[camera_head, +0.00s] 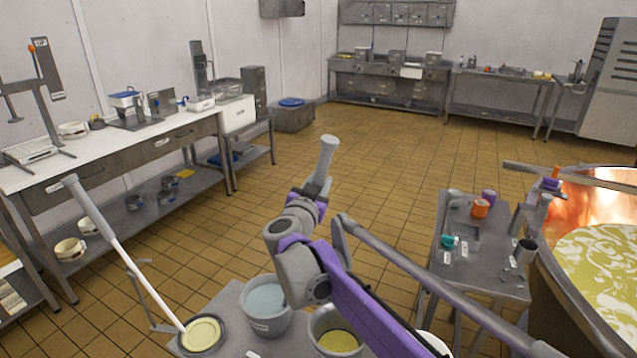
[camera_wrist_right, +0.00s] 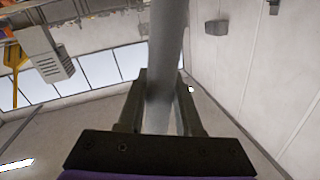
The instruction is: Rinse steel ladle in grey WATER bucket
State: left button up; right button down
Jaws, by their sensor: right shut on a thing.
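My right gripper (camera_head: 318,186), on the purple arm, is shut on a grey rod-like handle (camera_head: 326,152), which I take to be the steel ladle. Its top end sticks up above the fingers. The right wrist view also shows the grey shaft (camera_wrist_right: 166,60) between the two fingers. I cannot make out the ladle's bowl; my arm hides what is below the grip. The grey bucket (camera_head: 262,328) with pale blue water stands on a low grey stand, below and left of my gripper. My left gripper is not in view.
Beside the water bucket stand a bucket of yellowish liquid (camera_head: 339,341) and a yellow-topped dish (camera_head: 202,334) with a long white-handled tool leaning from it. A small grey table (camera_head: 455,275) with cups and the copper vat (camera_head: 560,290) stand right. The tiled floor beyond is clear.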

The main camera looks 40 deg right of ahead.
jog(key=shift+w+d, duration=0.1)
jog(key=shift+d, duration=0.1)
jog(key=shift+v, duration=0.95)
jog(key=shift+x, duration=0.95)
jog(key=shift+v, duration=0.95)
jog(key=shift+x, duration=1)
jog(key=shift+p+v, duration=0.3)
jog(key=shift+v, duration=0.75)
jog(key=shift+w+a, duration=0.1)
jog(key=shift+w, duration=0.05)
